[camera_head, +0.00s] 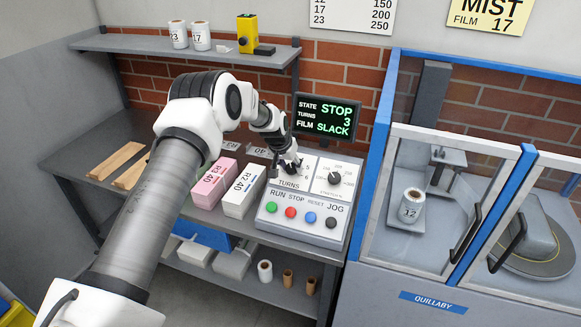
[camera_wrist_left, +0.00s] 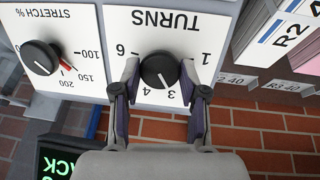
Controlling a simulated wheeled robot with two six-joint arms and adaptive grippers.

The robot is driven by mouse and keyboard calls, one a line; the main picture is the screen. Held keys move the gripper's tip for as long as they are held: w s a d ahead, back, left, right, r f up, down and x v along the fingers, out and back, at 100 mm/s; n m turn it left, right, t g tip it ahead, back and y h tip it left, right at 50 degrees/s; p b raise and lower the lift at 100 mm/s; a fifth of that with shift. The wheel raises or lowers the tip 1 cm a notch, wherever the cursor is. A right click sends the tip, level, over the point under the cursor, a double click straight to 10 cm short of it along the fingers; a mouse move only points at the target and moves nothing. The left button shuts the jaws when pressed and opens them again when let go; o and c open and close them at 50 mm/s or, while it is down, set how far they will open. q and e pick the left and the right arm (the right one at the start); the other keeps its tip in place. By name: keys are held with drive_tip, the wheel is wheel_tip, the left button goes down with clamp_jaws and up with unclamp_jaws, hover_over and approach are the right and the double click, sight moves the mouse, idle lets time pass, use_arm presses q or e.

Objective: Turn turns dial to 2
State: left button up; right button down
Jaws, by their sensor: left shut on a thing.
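The black TURNS dial (camera_wrist_left: 158,70) sits on a white panel, shown upside down in the left wrist view. Its white pointer line is at 3. The marks 1, 3, 4 and 6 show; the places for 2 and 5 are hidden by the fingers. My left gripper (camera_wrist_left: 159,76) is shut on the dial, one finger on each side. In the head view my left gripper (camera_head: 289,166) reaches down onto the control box (camera_head: 278,234) and covers most of the dial. The display (camera_head: 322,118) reads STATE STOP, TURNS 3, FILM SLACK. My right gripper is not in view.
The STRETCH dial (camera_head: 335,178) is right of the TURNS dial. Green, red, blue and black buttons line the box front. Pink (camera_head: 214,183) and white (camera_head: 243,191) cartons stand close on its left. The glazed blue-framed machine (camera_head: 452,180) stands right.

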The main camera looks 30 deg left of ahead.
use_arm(q)
drive_tip(key=n, duration=0.5)
drive_tip(key=shift+s+f+t, duration=0.15)
drive_tip(key=shift+t, duration=0.15)
drive_tip(key=shift+n, duration=0.3)
drive_tip(key=o, duration=1.1)
drive_tip(key=v, duration=1.2)
drive_tip(key=shift+a, duration=0.15)
